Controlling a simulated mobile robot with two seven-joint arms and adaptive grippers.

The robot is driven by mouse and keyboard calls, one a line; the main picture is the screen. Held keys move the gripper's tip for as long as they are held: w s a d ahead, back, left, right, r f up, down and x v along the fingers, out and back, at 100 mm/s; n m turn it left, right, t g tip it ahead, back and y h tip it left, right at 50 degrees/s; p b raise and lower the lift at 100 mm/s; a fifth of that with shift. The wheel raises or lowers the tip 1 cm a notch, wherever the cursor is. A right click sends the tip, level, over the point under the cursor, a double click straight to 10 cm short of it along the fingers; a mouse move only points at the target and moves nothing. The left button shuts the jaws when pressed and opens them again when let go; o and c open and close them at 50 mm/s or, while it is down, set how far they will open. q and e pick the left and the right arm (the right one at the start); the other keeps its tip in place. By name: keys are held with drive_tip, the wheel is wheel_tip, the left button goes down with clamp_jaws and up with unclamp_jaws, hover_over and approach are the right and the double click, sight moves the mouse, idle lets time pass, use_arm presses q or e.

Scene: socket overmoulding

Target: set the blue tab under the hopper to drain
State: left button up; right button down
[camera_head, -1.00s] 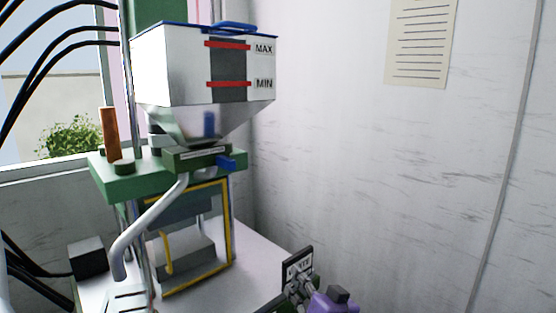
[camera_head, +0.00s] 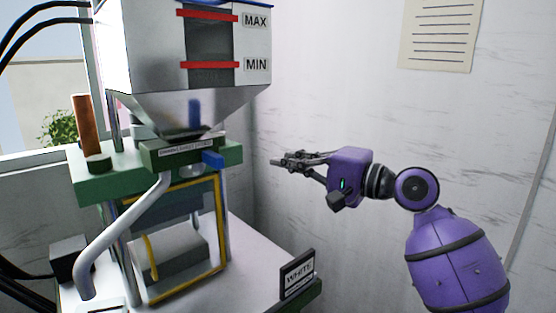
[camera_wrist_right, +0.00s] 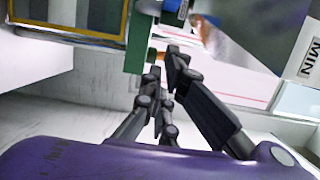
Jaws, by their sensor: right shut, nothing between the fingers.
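The hopper (camera_head: 150,65) is a pale box with MAX and MIN marks and a funnel bottom, at the upper left of the head view. Under it, a green slide block (camera_head: 170,153) carries the blue tab (camera_head: 213,159), which sticks out at the block's right end. The blue tab also shows at the top of the right wrist view (camera_wrist_right: 171,6). My right gripper (camera_head: 274,162) is shut and empty, to the right of the tab and apart from it, with its fingers pointing left. In the right wrist view the fingertips (camera_wrist_right: 172,52) are close together. My left gripper is not in view.
A green machine plate (camera_head: 105,190) and a yellow-edged guard frame (camera_head: 222,240) stand below the hopper. A curved grey pipe (camera_head: 120,235) runs down in front. A WHITE sign (camera_head: 298,275) stands at the table edge. The wall is close behind my right arm.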

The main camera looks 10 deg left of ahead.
sight(213, 159)
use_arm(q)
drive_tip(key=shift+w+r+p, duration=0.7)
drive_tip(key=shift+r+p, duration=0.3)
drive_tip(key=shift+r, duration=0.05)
use_arm(e)
drive_tip(key=a, duration=1)
drive_tip(key=shift+w+a+f, duration=0.15)
drive_tip(key=shift+w, duration=0.3)
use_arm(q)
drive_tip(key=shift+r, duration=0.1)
